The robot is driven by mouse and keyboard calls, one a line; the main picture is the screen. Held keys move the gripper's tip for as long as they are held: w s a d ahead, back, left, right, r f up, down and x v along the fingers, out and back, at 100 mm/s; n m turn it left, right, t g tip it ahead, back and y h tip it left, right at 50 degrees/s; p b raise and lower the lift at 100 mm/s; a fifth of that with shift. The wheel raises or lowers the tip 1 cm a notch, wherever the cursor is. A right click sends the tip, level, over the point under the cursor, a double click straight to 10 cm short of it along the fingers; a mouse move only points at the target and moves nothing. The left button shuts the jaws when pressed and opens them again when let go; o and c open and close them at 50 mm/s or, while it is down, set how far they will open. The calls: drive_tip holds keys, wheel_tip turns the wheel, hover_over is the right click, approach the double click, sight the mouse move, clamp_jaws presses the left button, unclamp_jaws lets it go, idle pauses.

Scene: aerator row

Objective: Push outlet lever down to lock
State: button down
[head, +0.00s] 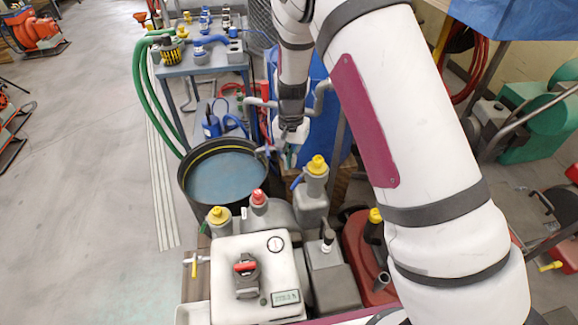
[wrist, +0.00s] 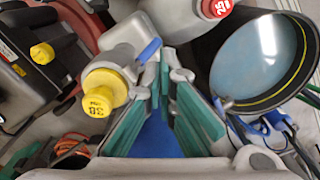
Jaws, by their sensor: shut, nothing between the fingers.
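A blue lever (head: 297,182) shows beside the grey container with a yellow cap (head: 317,167); I cannot tell for sure that it is the outlet lever. In the wrist view the blue lever (wrist: 149,50) is tilted, just beyond and left of my fingertips. My gripper (wrist: 167,76) has green-lined fingers and is shut and empty. A grey spout (head: 265,150) points toward the tub. Whether my fingertips touch the lever is unclear.
The round dark tub (head: 222,172) holds bluish water. A white box with a red knob (head: 246,267) and a red-capped container (head: 259,198) stand in front. A table with fittings (head: 203,60) is at the back. The floor at left is largely clear.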

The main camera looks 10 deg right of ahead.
drive_tip(key=shift+a+r+p, duration=0.15)
drive_tip(key=shift+r+p, duration=0.3)
drive_tip(key=shift+r, duration=0.45)
drive_tip(key=shift+a+r+p, duration=0.2)
drive_tip(key=shift+r+p, duration=0.3)
drive_tip(key=shift+r, duration=0.4)
drive_tip(key=shift+a+r+p, duration=0.15)
drive_tip(key=shift+r+p, duration=0.3)
drive_tip(key=shift+r, duration=0.45)
drive_tip(key=s+d+r+n+t+p, duration=0.1)
drive_tip(key=s+d+r+p, duration=0.1)
drive_tip(key=s+r, duration=0.5)
drive_tip(key=s+d+r+n+y+p, duration=0.1)
drive_tip(key=s+r, duration=0.2)
drive_tip(key=r, duration=0.8)
drive_tip(key=s+d+r+n+t+p, duration=0.1)
drive_tip(key=s+d+r+p, duration=0.1)
drive_tip(key=s+r, duration=0.5)
drive_tip(key=s+d+r+n+p, duration=0.1)
drive_tip(key=s+r, duration=0.2)
drive_tip(key=s, duration=0.4)
drive_tip(key=s+d+r+n+t+p, duration=0.1)
drive_tip(key=s+d+r, duration=0.1)
drive_tip(key=s+r, duration=0.2)
drive_tip(key=s+d+r+n+t+h+p, duration=0.1)
drive_tip(key=s+r, duration=0.3)
drive_tip(key=s, duration=0.6)
drive_tip(key=shift+d+p, duration=0.2)
drive_tip(key=shift+p, duration=0.25)
